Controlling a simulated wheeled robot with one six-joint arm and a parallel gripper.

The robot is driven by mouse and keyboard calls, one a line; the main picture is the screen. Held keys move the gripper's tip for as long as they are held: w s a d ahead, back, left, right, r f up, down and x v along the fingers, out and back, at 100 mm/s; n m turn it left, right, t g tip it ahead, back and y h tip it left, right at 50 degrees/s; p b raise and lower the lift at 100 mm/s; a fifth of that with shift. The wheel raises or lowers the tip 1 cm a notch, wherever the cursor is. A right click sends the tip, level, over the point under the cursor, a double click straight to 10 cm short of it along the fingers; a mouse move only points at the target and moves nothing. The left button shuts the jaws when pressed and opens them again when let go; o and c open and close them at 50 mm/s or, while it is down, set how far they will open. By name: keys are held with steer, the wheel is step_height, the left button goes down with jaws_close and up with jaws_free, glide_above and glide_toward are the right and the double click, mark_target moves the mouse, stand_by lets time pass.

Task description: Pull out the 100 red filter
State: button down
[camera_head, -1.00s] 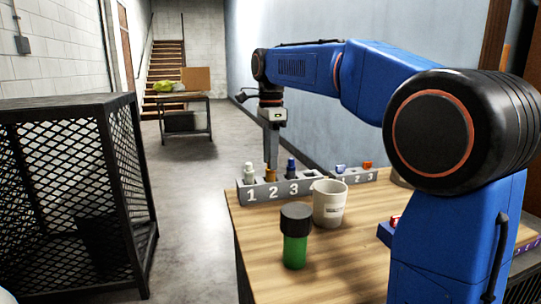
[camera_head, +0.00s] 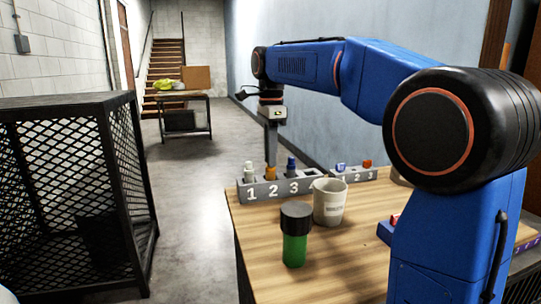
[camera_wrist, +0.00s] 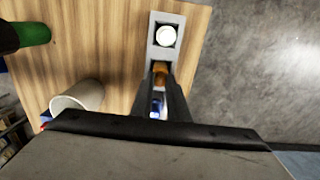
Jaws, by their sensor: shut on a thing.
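A grey rack (camera_head: 262,195) with slots numbered 1, 2, 3 and one more stands at the table's far left edge. A white-topped piece (camera_head: 249,171) is in slot 1, an amber-orange piece (camera_head: 270,173) at slot 2, and a blue piece (camera_head: 291,166) in slot 3. My gripper (camera_head: 271,162) points down and is shut on the amber piece. In the wrist view, the amber piece (camera_wrist: 160,73) shows between the fingers, with the white piece (camera_wrist: 166,36) beyond. No "100" label is readable. A second grey rack (camera_head: 354,175) holds a blue and an orange-red piece.
A beige mug (camera_head: 330,203) and a green jar with a black lid (camera_head: 295,237) stand on the wooden table (camera_head: 335,268) in front of the rack. A black mesh cage (camera_head: 75,190) stands left.

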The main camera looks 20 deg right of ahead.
steer(key=shift+r, duration=4.05)
